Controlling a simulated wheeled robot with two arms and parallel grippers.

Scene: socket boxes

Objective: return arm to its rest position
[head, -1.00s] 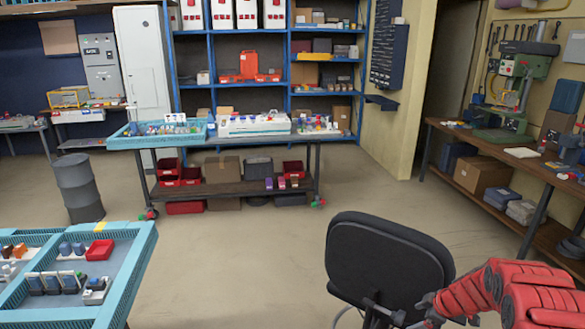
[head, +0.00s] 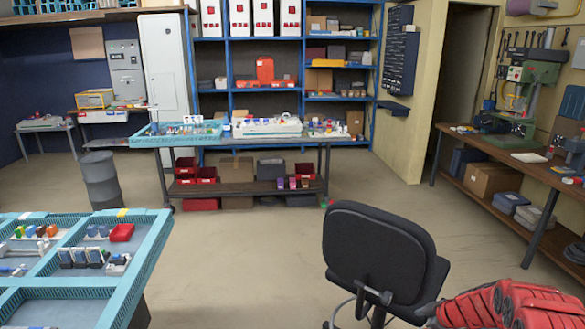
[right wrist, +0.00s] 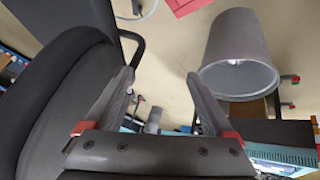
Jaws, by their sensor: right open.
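My right arm (head: 505,305), with red segmented links, is folded low at the bottom right of the head view, just right of the black chair. In the right wrist view my right gripper (right wrist: 158,78) shows two grey fingers standing well apart with nothing between them. The chair's black back (right wrist: 50,95) fills the left of that view, close beside the left finger. My left arm and gripper are not in view.
The black office chair (head: 375,250) stands close in front. A blue tray table (head: 150,255) is at lower left, a workbench (head: 535,180) at right. A stocked table (head: 330,137) and blue shelving (head: 287,91) stand behind. Open floor (head: 240,270) lies between.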

